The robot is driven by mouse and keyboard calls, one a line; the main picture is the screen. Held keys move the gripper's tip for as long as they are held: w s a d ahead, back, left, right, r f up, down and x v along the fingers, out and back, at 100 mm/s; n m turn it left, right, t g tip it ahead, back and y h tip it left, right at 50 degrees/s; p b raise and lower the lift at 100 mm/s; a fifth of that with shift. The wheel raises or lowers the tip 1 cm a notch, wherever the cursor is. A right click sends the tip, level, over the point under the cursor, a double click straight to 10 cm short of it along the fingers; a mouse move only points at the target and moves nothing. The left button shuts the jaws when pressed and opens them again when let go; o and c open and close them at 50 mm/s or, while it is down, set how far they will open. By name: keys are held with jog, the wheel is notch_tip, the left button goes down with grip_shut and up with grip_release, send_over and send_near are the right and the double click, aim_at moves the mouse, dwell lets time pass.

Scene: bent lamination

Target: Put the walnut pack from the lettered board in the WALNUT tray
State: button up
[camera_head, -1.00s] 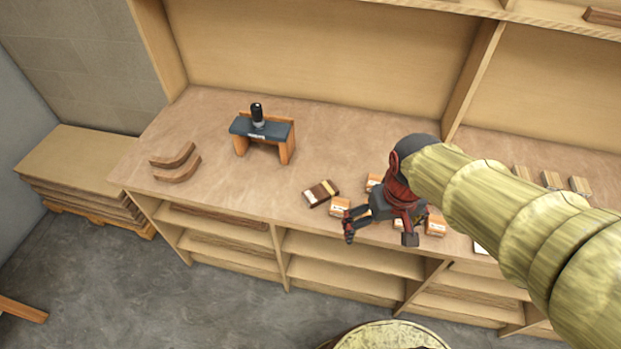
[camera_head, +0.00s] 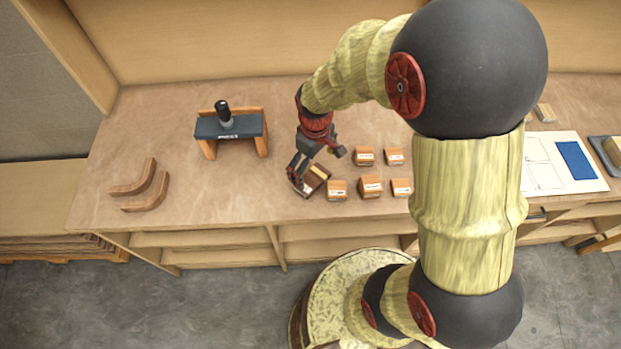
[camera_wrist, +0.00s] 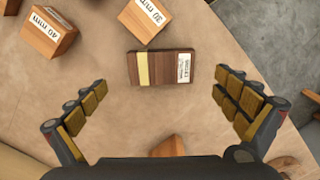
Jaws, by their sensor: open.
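A dark brown pack (camera_head: 317,180) with one pale stripe and a white label lies flat on the bench near its front edge. It is the one walnut-coloured pack I see; its label is too small to read surely. In the wrist view the pack (camera_wrist: 162,68) lies crosswise ahead of my gripper (camera_wrist: 160,80). The two fingers are spread wide, one toward each end of it, touching neither. In the head view my gripper (camera_head: 317,163) is over the pack and partly hides it. I cannot make out a lettered board or a tray marked WALNUT.
Several light wooden blocks (camera_head: 371,186) with mm labels stand right of the pack. A dark clamp-like stand (camera_head: 230,127) and curved wooden pieces (camera_head: 145,187) are to the left. A white sheet with a blue panel (camera_head: 575,160) and a dark tray (camera_head: 596,143) lie at right.

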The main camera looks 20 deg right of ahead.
aim_at(312, 178)
jog(key=f, duration=0.2)
jog(key=f+b, duration=0.1)
jog(key=f, duration=0.3)
jog(key=shift+w+a, duration=0.2)
jog(key=shift+w, duration=0.05)
jog(key=shift+r, duration=0.1)
jog(key=shift+c, duration=1.3)
jog(key=c, duration=1)
jog(key=shift+r, duration=0.15)
